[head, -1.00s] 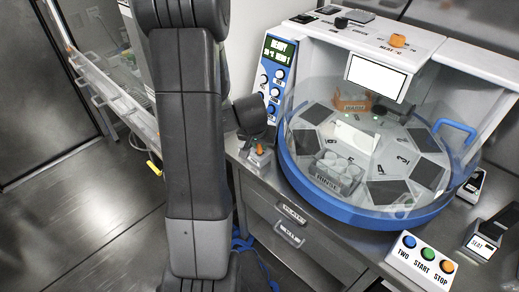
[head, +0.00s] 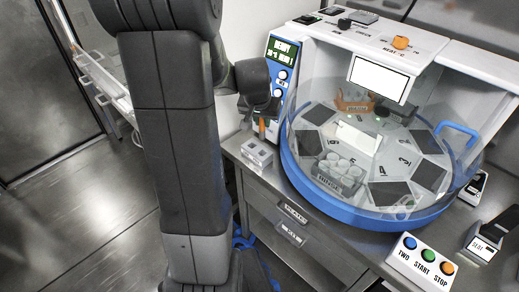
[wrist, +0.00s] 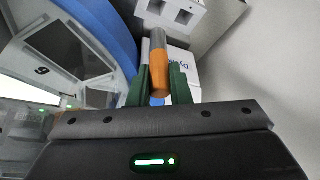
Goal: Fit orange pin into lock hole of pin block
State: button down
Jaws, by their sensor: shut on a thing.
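The orange pin (head: 262,127) is in my gripper (head: 263,117), raised above the pin block. In the wrist view the pin (wrist: 159,68) has an orange body and a grey end pointing away from me. The green fingers of my gripper (wrist: 159,83) are shut on its orange part. The pin block (head: 257,152) is a small grey block on the counter, left of the round blue-rimmed machine. In the wrist view the block (wrist: 172,13) shows two dark square openings, beyond the pin's grey end. The pin appears apart from the block.
The round machine's blue rim (head: 365,215) and clear wall stand close to the right of the block. A control panel (head: 282,68) rises behind. The counter's left edge is near the block. A button box (head: 427,262) sits at the front right.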

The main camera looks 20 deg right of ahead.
dwell(0.5)
jog(key=w+a+b, duration=0.2)
jog(key=w, duration=0.3)
jog(key=shift+s+d+f, duration=0.1)
jog(key=shift+f, duration=2.35)
jog(key=shift+s+f, duration=0.1)
jog(key=shift+f, duration=2.35)
jog(key=shift+b, duration=0.35)
jog(key=shift+f, duration=0.2)
jog(key=c, duration=1.3)
grip_release()
jog(key=shift+c, duration=0.2)
jog(key=shift+r, duration=0.2)
